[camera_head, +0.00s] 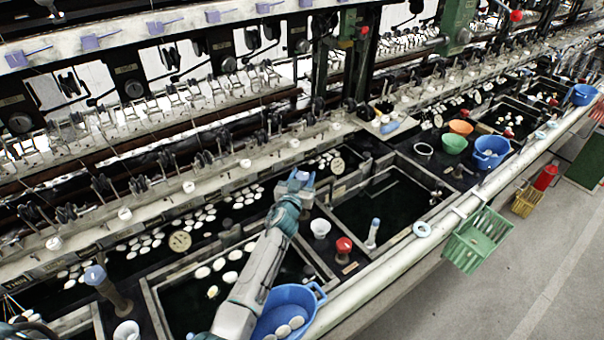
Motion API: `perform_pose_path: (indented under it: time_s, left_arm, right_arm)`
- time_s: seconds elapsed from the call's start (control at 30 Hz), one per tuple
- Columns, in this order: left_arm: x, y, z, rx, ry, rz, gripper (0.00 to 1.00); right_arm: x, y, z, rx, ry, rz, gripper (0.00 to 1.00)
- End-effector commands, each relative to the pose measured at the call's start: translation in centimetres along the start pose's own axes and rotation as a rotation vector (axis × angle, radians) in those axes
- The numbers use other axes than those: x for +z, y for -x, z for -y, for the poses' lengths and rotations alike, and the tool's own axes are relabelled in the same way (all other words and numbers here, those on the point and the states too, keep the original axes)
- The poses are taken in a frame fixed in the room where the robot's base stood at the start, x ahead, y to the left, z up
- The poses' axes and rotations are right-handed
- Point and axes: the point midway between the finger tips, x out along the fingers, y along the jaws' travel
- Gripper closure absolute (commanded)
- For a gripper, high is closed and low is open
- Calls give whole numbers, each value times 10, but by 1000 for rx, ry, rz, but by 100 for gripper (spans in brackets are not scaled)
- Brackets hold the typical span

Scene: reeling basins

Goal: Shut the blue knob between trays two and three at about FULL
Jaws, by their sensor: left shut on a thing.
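My left gripper (299,180) is at the strip between the basin on the left (152,290) and the basin on the right (335,215). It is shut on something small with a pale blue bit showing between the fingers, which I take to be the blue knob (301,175). The fingers hide most of it, and I cannot read its setting or a FULL mark. A white cup-shaped piece (320,227) and a red knob (344,244) stand just right of the gripper.
A blue bowl (313,309) with white cocoons sits beside my left forearm. A grey-blue knob on a post (96,276) stands at left. A green basket (478,238) hangs on the front rail.

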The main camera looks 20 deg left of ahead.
Motion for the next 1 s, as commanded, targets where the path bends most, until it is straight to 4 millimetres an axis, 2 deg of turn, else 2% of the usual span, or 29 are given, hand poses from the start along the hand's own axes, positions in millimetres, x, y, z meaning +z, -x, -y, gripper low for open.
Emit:
perform_pose_path:
  time_s: [0.03,0.1,0.33,0.53,1.0]
  left_arm:
    - [-6,0,1,20,-4,0,82]
    - [-6,0,2,50,-4,-6,82]
    - [-5,0,2,179,-6,-14,82]
    - [-4,0,2,298,-2,0,82]
    - [-2,-1,1,625,0,-4,82]
  right_arm:
    - [-1,12,-1,0,0,0,38]
    - [-2,18,-2,0,0,0,38]
    - [-2,22,-3,2,1,0,38]
    - [-3,34,-4,2,1,0,38]
    - [-3,33,-4,2,1,1,38]
